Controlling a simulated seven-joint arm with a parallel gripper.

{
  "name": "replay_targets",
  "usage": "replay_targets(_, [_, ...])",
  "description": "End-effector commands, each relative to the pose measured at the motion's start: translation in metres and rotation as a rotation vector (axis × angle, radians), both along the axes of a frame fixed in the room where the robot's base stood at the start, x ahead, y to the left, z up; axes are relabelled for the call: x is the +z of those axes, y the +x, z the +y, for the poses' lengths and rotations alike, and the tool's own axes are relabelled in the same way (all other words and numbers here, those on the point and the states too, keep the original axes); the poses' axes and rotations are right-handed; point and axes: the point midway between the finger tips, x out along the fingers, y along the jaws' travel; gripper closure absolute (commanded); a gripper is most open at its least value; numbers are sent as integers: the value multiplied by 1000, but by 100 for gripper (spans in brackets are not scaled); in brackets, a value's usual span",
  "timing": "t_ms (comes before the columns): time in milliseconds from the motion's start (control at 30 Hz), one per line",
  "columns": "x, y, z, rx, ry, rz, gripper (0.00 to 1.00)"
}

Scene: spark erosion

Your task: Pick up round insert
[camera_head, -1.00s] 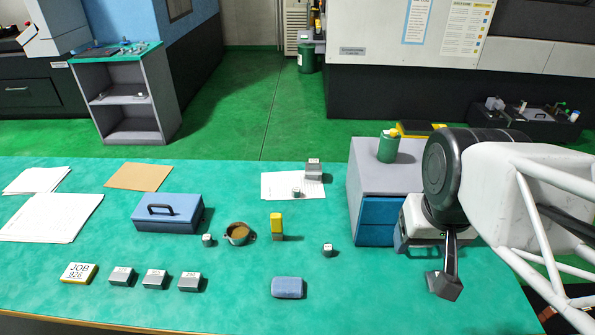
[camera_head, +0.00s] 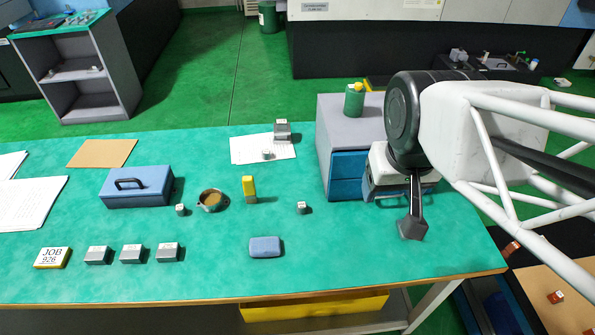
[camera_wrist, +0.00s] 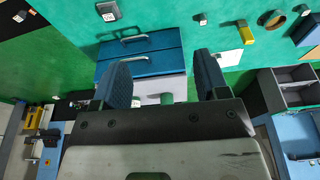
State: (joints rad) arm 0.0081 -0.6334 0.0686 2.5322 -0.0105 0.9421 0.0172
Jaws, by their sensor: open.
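Several small grey metal pieces with pale labelled tops stand on the green table: one left of the round brown-filled dish (camera_head: 180,210), one right of the yellow-topped block (camera_head: 302,208), and one on the white paper (camera_head: 267,155). I cannot tell which one is the round insert. My gripper (camera_head: 412,228) hangs over the table's right part, in front of the drawer cabinet and apart from these pieces. In the wrist view its two dark fingers (camera_wrist: 162,62) are spread with nothing held between them, and the blue drawers show beyond.
The grey cabinet with blue drawers (camera_head: 349,165) stands behind my gripper, with a green can (camera_head: 354,101) on top. A blue box (camera_head: 136,188), the yellow-topped block (camera_head: 249,189), the dish (camera_head: 211,200) and a blue pad (camera_head: 265,247) stand left. Several larger metal blocks (camera_head: 132,254) line the front.

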Motion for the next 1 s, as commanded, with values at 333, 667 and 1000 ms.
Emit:
replay_targets(333, [0,0,0,0,0,0,39])
replay_targets(667, [-6,14,3,-55,15,11,39])
replay_targets(1000, [-35,70,20,-301,74,57,39])
